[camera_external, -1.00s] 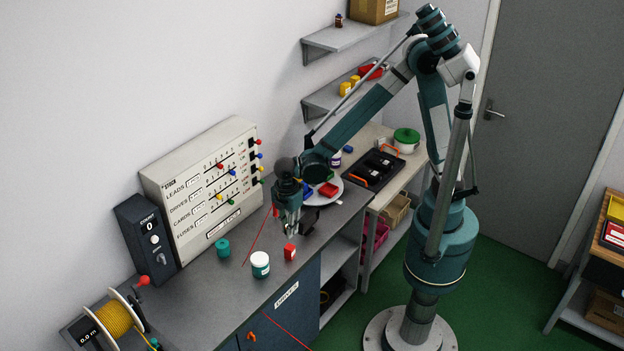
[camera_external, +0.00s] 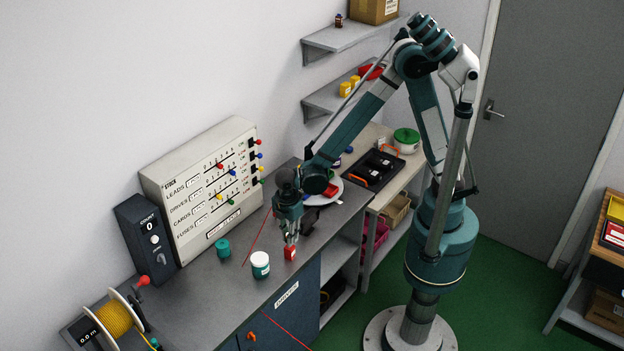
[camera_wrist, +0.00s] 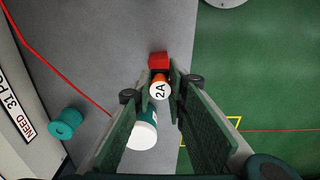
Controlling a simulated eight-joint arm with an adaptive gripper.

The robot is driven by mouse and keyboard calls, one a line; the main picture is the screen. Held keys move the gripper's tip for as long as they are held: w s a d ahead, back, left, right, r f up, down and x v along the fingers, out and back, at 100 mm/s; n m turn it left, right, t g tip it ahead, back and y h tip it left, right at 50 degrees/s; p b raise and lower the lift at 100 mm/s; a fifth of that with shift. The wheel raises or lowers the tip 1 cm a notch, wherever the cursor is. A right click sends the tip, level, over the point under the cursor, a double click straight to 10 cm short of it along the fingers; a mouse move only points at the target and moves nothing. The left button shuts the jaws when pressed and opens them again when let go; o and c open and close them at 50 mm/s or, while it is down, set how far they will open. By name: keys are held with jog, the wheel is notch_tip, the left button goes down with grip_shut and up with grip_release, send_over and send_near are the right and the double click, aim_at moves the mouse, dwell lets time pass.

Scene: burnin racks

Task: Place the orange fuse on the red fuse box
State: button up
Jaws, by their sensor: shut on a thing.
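The orange fuse (camera_wrist: 160,79) has a pale end marked "2A" and sits between my gripper's fingers in the wrist view. My gripper (camera_wrist: 159,86) is shut on it. The red fuse box (camera_wrist: 158,60) shows just beyond the fuse, partly covered by it. In the external view the red fuse box (camera_external: 290,254) stands near the bench's front edge, and my gripper (camera_external: 291,241) points down directly over it. The fuse cannot be made out in that view. I cannot tell whether the fuse touches the box.
A white-lidded teal jar (camera_external: 260,265) stands close to the left of the box. A teal spool (camera_external: 223,248) is farther back. A black holder (camera_external: 310,221) and a white plate (camera_external: 334,198) lie behind my gripper. A panel (camera_external: 205,185) lines the wall.

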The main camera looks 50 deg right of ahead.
jog(key=shift+f, duration=1.15)
jog(key=shift+f, duration=0.15)
jog(key=o, duration=0.8)
jog(key=shift+c, duration=0.2)
jog(key=shift+r, duration=6.2)
